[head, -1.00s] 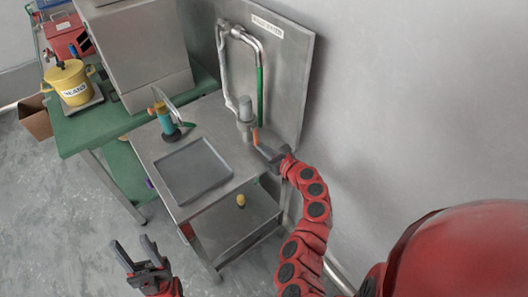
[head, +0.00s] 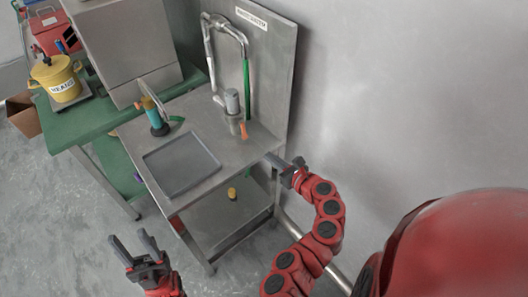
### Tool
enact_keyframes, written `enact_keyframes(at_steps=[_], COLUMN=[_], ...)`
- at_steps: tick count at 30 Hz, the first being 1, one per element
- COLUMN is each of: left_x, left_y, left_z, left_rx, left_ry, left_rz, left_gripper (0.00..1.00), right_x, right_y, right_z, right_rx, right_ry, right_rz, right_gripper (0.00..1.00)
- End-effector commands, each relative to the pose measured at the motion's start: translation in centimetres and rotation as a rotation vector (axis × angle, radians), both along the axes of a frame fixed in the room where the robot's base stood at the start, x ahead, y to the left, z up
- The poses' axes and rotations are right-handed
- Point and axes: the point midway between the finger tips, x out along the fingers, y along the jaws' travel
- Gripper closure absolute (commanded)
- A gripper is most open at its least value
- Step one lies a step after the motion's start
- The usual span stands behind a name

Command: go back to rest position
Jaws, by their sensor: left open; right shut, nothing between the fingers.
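My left gripper (head: 137,250) is at the lower left, over the bare floor, with its two fingers spread apart and nothing between them. My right gripper (head: 284,165) is at the right edge of the steel table (head: 222,126), in front of the wall, with its fingers together and empty. It is apart from the grey cylinder device (head: 232,108) with the orange handle (head: 243,131).
The steel table carries a square tray (head: 181,166) and a teal and orange tool (head: 154,117). A green table (head: 88,119) at left holds a yellow beans pot (head: 58,80) and a large steel box (head: 123,46). Floor at lower left is clear.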

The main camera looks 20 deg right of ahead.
Motion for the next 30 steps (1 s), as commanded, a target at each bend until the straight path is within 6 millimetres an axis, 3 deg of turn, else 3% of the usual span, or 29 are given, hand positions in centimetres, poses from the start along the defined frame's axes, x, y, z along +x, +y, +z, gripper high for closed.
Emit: enact_keyframes(at_steps=[8, 15, 19, 25, 27, 30], left_x=[0.0, 0.0, 0.0, 0.0, 0.0, 0.0], left_y=[0.0, 0.0, 0.0, 0.0, 0.0, 0.0], left_z=[-0.6, -0.5, -0.5, -0.5, -0.5, -0.5], left_rx=[0.0, 0.0, 0.0, 0.0, 0.0, 0.0], left_ry=[0.0, 0.0, 0.0, 0.0, 0.0, 0.0], left_rz=[0.0, 0.0, 0.0, 0.0, 0.0, 0.0], left_gripper=[0.5, 0.5, 0.5, 0.5, 0.5, 0.5], right_x=[-2.2, -2.3, -1.7, -0.9, -1.1, -1.6], right_y=[-1.0, -1.0, -1.8, -6.1, -8.0, -10.5], right_z=[0.4, 0.4, -1.1, -5.4, -6.1, -5.4], right_rx=[-0.001, -0.008, -0.103, -0.568, -0.783, -1.106], right_ry=[-0.001, -0.001, 0.005, 0.022, 0.023, 0.008], right_rz=[-0.005, -0.005, -0.047, -0.204, -0.257, -0.335], right_gripper=[1.0, 1.0, 1.0, 1.0, 1.0, 1.0])
